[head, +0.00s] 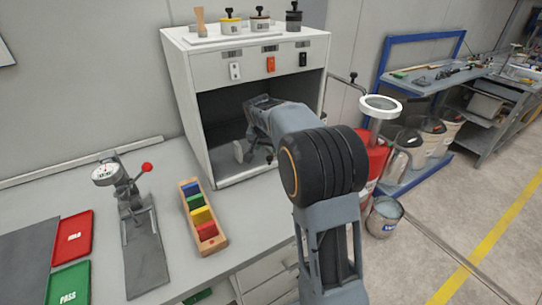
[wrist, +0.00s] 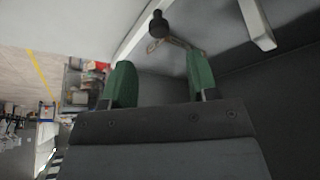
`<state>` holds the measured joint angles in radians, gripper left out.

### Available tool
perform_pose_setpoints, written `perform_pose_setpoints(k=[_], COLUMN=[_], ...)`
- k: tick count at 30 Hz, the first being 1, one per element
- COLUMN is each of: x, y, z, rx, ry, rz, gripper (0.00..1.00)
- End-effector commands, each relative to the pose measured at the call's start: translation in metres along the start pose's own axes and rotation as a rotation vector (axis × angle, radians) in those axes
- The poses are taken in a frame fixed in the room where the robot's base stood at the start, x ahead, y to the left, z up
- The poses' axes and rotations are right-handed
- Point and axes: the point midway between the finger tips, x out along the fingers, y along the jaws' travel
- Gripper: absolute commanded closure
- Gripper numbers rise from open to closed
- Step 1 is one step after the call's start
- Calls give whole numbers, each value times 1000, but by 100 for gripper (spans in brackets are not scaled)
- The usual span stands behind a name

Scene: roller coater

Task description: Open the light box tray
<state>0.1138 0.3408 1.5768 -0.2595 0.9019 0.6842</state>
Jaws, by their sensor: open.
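The light box (head: 179,105) is a white cabinet with a dark, open front, standing on the grey bench. My gripper (head: 258,150) is inside its opening, partly hidden by my arm. In the wrist view my gripper (wrist: 161,78) has its two green fingers apart with nothing between them. A black knob (wrist: 157,24) on a thin bracket shows beyond the fingertips, apart from them. I cannot tell whether it belongs to the tray. A pale bar (wrist: 256,24) lies to the right of it. The tray itself cannot be made out clearly in the head view.
Containers (head: 231,25) with black knobs stand on top of the box. A wooden block holder (head: 206,237) and a gauge press (head: 145,250) stand left on the bench. Bare bench lies before the box.

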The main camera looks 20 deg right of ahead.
Motion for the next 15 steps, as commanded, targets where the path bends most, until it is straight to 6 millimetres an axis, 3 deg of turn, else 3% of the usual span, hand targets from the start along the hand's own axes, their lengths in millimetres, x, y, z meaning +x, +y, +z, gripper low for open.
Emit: perform_pose_setpoints(k=[6,15], x=[40,69], y=[1,1], z=[0,0], rx=[1,0], ry=[-4,-1], rz=[3,1], gripper=[46,46])
